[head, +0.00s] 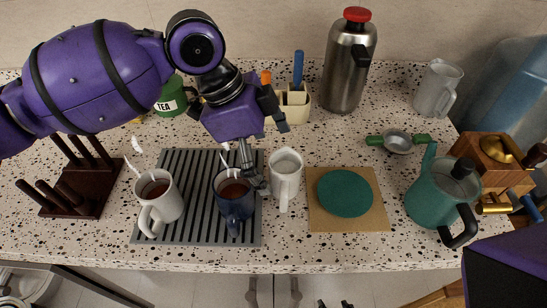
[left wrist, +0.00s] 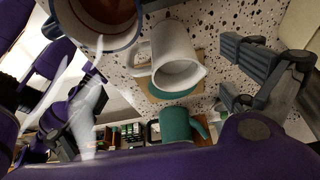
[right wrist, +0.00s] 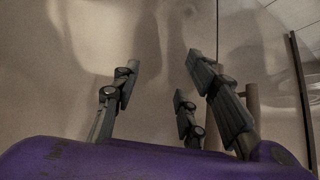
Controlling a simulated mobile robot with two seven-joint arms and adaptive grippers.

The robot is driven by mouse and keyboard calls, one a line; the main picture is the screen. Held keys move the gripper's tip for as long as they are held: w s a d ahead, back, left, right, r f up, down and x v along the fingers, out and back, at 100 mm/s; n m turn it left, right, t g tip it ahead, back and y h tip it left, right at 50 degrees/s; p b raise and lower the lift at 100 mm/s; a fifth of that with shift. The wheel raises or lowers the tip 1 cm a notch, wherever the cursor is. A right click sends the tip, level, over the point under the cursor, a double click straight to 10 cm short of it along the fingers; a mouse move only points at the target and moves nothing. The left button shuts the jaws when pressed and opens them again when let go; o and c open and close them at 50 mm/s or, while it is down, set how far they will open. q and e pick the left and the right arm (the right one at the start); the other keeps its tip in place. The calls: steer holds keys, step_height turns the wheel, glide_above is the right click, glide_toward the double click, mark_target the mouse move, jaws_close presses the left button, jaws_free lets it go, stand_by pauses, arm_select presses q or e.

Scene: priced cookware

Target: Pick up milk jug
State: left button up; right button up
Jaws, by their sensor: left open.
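A white jug (head: 285,175) stands upright on the speckled counter, between the dark blue mug and a wooden board. The left wrist view shows its open mouth, spout and side handle (left wrist: 175,58). A similar pale jug (head: 437,88) stands at the back right; I cannot tell from labels which is the milk jug. My left gripper (head: 272,157) is open, its fingers just above and beside the near white jug, not closed on it. Its spread fingers also show in the left wrist view (left wrist: 170,105). My right gripper (right wrist: 165,88) is open and empty, facing a plain pale surface.
A dark blue mug (head: 235,203) is close to the left gripper, and a white mug (head: 160,202) shares its grey ribbed mat (head: 200,160). Right are a board with a green disc (head: 345,193) and a teal kettle (head: 440,195). A steel flask (head: 347,70) stands behind.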

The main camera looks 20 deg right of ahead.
mark_target(280, 172)
arm_select(q)
steer(key=x, duration=0.5)
steer(key=shift+s+d+f, duration=0.15)
steer(key=shift+s+d, duration=0.05)
steer(key=shift+d, duration=0.1)
steer(key=c, duration=1.7)
